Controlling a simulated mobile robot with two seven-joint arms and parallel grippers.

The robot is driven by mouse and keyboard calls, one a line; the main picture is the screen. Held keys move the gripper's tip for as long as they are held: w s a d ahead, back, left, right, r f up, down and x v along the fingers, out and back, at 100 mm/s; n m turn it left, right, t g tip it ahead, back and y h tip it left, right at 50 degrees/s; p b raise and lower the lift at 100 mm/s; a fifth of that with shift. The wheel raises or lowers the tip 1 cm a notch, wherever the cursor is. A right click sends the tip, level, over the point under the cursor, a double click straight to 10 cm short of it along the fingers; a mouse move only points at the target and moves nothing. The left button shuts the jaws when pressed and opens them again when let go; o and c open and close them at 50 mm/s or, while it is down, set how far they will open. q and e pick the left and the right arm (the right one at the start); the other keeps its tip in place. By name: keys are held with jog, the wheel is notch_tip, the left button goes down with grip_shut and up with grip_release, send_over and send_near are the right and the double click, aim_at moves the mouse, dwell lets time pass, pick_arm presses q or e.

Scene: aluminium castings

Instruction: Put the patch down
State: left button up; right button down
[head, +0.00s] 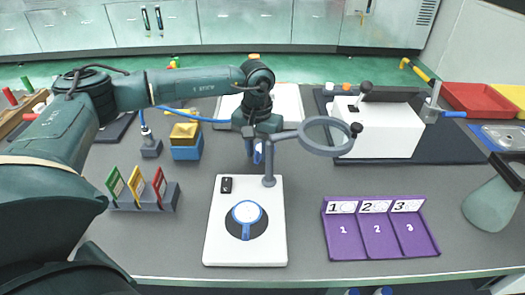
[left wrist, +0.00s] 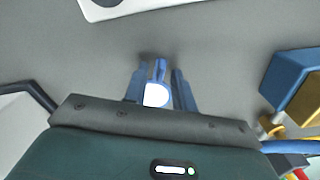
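My left gripper (head: 257,150) hangs fingers down above the grey worktop, behind the white board (head: 218,245). In the left wrist view its two fingers (left wrist: 160,88) stand close on either side of a small blue piece with a white round face (left wrist: 156,96), which I take to be the patch. The patch also shows as a bit of blue and white at the fingers in the head view (head: 258,155). It appears gripped; its lower end is hard to make out. My right gripper is not in view.
A ring magnifier (head: 300,142) on a post stands close right of the gripper. A round white-topped dial (head: 246,213) sits on the board. A purple tray (head: 343,252) numbered 1 to 3 lies right. Coloured cards (head: 137,184) and a blue-yellow block (head: 185,150) stand left.

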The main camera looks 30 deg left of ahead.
aim_at(257, 152)
pick_arm(q)
grip_shut()
jog(key=shift+r, duration=0.15)
notch_tip(257, 152, up, 10)
dwell(0.6)
